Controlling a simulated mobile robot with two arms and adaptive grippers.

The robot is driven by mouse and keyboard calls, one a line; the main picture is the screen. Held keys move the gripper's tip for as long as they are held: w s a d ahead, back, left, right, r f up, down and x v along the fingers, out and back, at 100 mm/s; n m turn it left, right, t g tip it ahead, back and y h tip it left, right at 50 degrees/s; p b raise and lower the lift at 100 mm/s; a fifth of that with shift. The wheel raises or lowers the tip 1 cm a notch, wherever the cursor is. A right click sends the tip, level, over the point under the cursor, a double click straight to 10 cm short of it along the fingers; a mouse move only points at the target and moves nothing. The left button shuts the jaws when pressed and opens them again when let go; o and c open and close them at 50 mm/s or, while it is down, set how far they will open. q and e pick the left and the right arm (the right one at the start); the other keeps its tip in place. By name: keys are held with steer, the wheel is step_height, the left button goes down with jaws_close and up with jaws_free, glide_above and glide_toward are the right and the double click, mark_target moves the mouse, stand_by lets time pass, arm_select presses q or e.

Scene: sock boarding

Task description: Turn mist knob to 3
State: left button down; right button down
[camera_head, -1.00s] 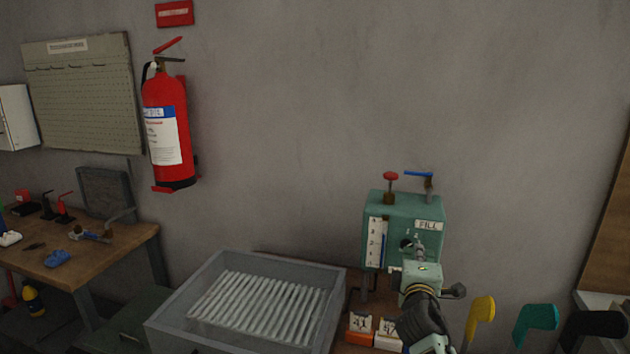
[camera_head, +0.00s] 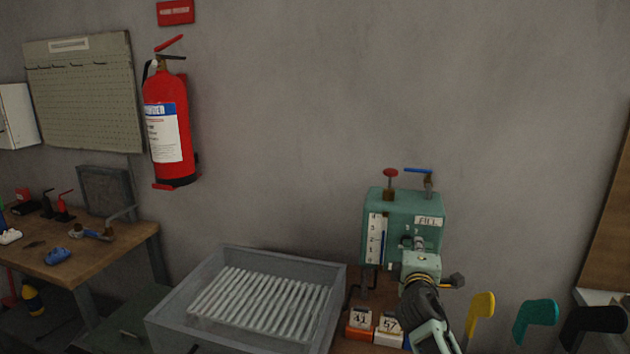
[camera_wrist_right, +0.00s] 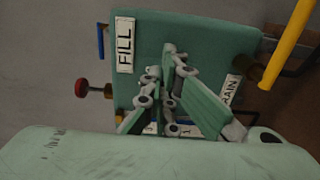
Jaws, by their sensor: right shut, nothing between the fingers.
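The green box (camera_head: 377,207) stands against the wall with a FILL label (camera_head: 429,221) and a white numbered scale strip (camera_head: 376,240) on its front. My right gripper (camera_head: 414,243) is in front of the box face, below and left of the FILL label. Its fingers (camera_wrist_right: 170,95) are shut and empty. I cannot make out the mist knob; the fingers cover that part of the face. In the right wrist view, parts of small white dial markings (camera_wrist_right: 188,131) show behind the fingers. Whether the fingers touch the face is unclear. My left gripper is out of view.
A red-topped valve (camera_head: 390,175) and a blue lever (camera_head: 418,171) stand on top of the box. A grey tray (camera_head: 336,290) with a ribbed rack is left of it. Small numbered blocks (camera_head: 361,318) sit below. Yellow (camera_head: 482,308), teal and black foot-shaped boards stand right.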

steer(key=shift+w+r, duration=0.1)
steer(key=shift+r, duration=0.4)
steer(key=shift+f, duration=0.2)
steer(key=shift+w+a+f+b, duration=0.15)
steer(key=shift+f+b, duration=0.25)
steer(key=shift+f, duration=0.15)
steer(key=shift+w+a+f+b, duration=0.1)
steer(key=shift+f+b, duration=0.25)
steer(key=shift+f, duration=0.2)
steer(key=shift+d+f, duration=0.25)
steer(key=shift+s, duration=0.2)
steer(key=shift+p+v, duration=1.65)
steer(key=shift+v, duration=1.2)
